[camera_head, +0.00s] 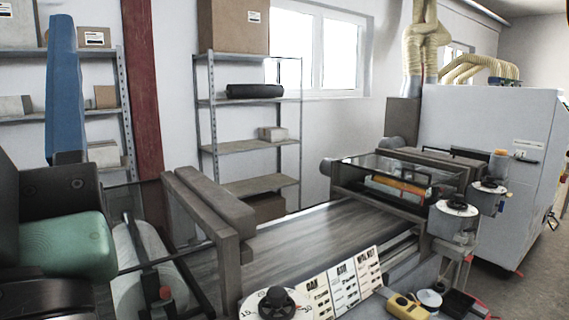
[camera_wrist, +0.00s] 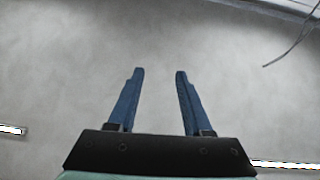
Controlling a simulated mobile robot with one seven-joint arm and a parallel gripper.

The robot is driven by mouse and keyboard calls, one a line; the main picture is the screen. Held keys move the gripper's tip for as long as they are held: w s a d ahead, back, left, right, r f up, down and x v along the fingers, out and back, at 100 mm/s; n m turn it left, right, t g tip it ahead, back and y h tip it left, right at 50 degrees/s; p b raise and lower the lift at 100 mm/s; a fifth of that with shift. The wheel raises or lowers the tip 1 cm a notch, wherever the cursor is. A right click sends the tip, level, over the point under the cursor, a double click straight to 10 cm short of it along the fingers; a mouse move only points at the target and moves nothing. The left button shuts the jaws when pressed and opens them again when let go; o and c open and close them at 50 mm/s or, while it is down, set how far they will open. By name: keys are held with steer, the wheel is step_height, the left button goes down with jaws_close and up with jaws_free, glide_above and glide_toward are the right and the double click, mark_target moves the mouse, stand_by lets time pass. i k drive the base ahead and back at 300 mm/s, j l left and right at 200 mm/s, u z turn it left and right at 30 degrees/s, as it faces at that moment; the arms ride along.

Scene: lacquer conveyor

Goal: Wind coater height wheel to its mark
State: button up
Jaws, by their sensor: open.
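My gripper (camera_wrist: 160,72) is open and empty, its two blue fingers apart in the wrist view. In the head view its blue fingers (camera_head: 64,90) point upward at the far left, well away from the coater. The coater (camera_head: 345,182) stands over the conveyor right of centre. Two round white dials with dark knobs, a nearer one (camera_head: 457,207) and a farther one (camera_head: 489,187), sit on its right side. A larger white dial with a black knob (camera_head: 274,302) is at the bottom, numbered 15 and 30. I cannot tell which is the height wheel, and the marks are too small to read.
Cards lettered OAK, ASH and WALNUT (camera_head: 343,284) lean along the conveyor's near edge. A yellow tool (camera_head: 406,305) lies right of them. Shelves (camera_head: 250,146) line the wall.

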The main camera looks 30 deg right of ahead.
mark_target(490, 183)
steer(key=l+z, duration=0.55)
steer(key=z, duration=0.3)
steer(key=i+l+z, duration=0.2)
steer(key=z, duration=0.2)
steer(key=i+l+z, duration=0.1)
steer(key=l+z, duration=0.15)
steer(key=z, duration=0.2)
steer(key=i+l+z, duration=0.15)
steer(key=i+l, duration=0.5)
